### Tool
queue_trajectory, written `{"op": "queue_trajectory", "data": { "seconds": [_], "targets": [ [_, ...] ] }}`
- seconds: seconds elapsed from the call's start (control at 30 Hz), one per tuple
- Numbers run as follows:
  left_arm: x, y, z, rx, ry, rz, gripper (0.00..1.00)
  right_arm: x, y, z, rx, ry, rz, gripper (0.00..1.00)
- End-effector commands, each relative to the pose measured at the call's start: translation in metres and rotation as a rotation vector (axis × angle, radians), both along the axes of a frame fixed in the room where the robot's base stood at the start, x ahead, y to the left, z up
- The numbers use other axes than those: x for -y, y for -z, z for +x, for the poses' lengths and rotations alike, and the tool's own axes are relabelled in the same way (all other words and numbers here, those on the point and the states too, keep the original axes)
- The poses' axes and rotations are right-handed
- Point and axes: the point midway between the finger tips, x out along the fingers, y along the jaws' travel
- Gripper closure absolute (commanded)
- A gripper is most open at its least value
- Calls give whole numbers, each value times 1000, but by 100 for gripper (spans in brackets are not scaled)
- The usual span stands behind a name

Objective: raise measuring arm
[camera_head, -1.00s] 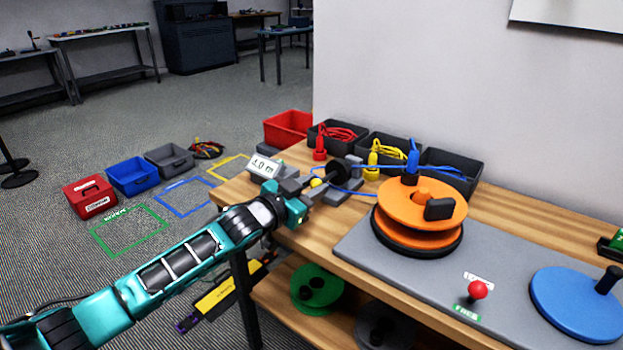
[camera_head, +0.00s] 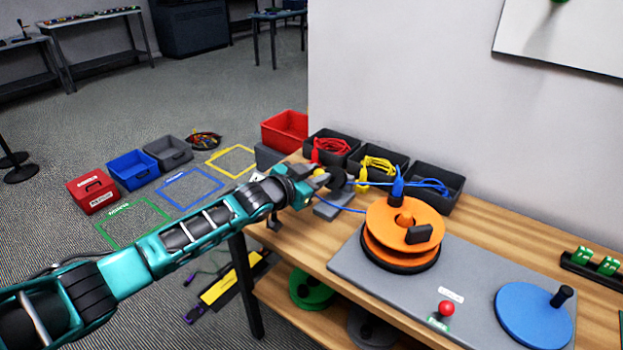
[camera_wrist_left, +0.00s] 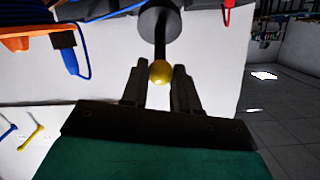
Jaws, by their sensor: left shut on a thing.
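The measuring arm's yellow ball knob (camera_head: 320,173) sits beside a black wheel (camera_head: 336,180) at the table's left end. My left gripper (camera_head: 312,181) is at this knob. In the left wrist view the yellow knob (camera_wrist_left: 160,72) lies between the two dark fingertips (camera_wrist_left: 158,78), at the end of a dark rod (camera_wrist_left: 159,45). The gripper is shut on it. My gripper and wrist hide part of the measuring device in the head view. A blue cable (camera_head: 345,207) runs from the device toward the orange reel (camera_head: 385,242). My right gripper is not in view.
Dark bins with red (camera_head: 333,147), yellow (camera_head: 377,163) and blue (camera_head: 430,184) cables stand behind the device. A grey board (camera_head: 352,265) carries the orange reel, a red knob (camera_head: 446,308) and a blue disc (camera_head: 533,315). A wall rises behind the table.

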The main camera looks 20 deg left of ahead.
Motion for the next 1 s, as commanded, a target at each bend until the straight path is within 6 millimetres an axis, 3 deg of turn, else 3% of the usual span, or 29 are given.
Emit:
{"op": "queue_trajectory", "data": {
  "seconds": [0.03, 0.13, 0.77, 0.8, 1.0],
  "targets": [
    [1, -12, 4, 16, 1, -5, 100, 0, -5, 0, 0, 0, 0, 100],
    [2, -16, 8, 16, 1, -5, 100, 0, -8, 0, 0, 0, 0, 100],
    [3, -22, 12, 20, 1, -7, 100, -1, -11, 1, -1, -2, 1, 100],
    [3, -22, 12, 20, 1, -7, 69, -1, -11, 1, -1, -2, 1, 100],
    [3, -18, 11, 13, 1, -4, 49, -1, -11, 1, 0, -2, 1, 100]
  ]
}}
